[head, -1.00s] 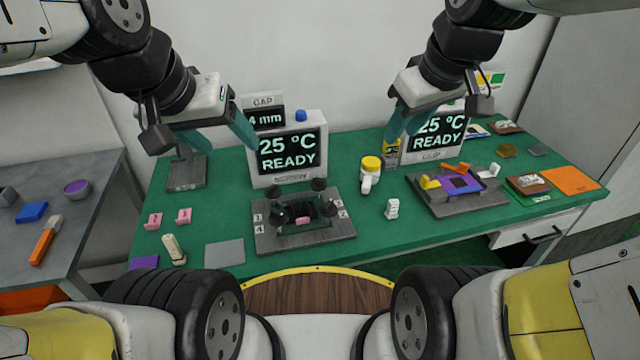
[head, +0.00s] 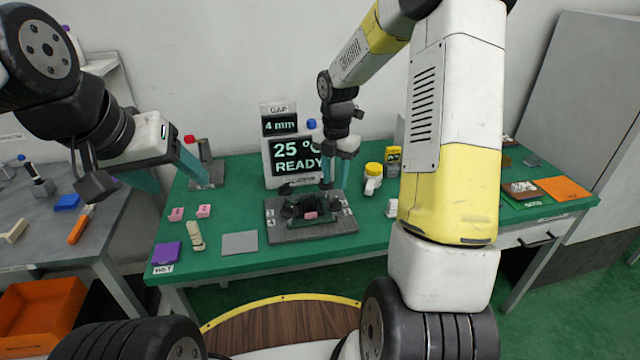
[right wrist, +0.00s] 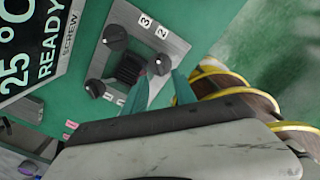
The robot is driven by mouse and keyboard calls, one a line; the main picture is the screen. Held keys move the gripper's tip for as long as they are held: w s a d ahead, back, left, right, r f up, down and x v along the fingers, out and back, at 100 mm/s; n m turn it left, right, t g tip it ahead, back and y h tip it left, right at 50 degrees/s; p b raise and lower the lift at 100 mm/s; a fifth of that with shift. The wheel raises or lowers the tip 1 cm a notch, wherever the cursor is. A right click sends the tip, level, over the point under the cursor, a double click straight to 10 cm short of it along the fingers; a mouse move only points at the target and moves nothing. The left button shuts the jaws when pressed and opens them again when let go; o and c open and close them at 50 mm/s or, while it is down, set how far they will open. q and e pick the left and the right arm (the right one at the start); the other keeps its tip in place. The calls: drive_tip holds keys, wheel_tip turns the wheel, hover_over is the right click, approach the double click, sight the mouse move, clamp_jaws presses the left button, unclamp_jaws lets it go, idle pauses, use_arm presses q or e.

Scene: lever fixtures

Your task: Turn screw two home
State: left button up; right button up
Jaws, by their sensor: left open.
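The grey screw fixture (head: 285,232) stands on the green table, with numbered corners and black knobs. In the right wrist view the "2" label (right wrist: 162,32) is beside one dark knob (right wrist: 160,65), which I take as screw two. My right gripper (head: 336,188) points down over the fixture's right side. In the right wrist view its fingers (right wrist: 162,80) are apart, with that knob in line with the gap; I cannot tell whether they touch it. The knob by the "3" label (right wrist: 115,37) is clear. My left gripper (head: 165,172) is open and empty, away at the left.
A display reading "25 °C READY" (head: 292,160) stands behind the fixture. A yellow-capped bottle (head: 373,170) is to the right. Pink blocks (head: 203,211) and a grey plate (head: 240,242) lie to the left. My right arm hides much of the table's right side.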

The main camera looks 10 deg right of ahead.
sight(334, 199)
wheel_tip(334, 199, down, 6)
drive_tip(key=shift+f, duration=0.15)
drive_tip(key=shift+c, duration=0.2)
clamp_jaws()
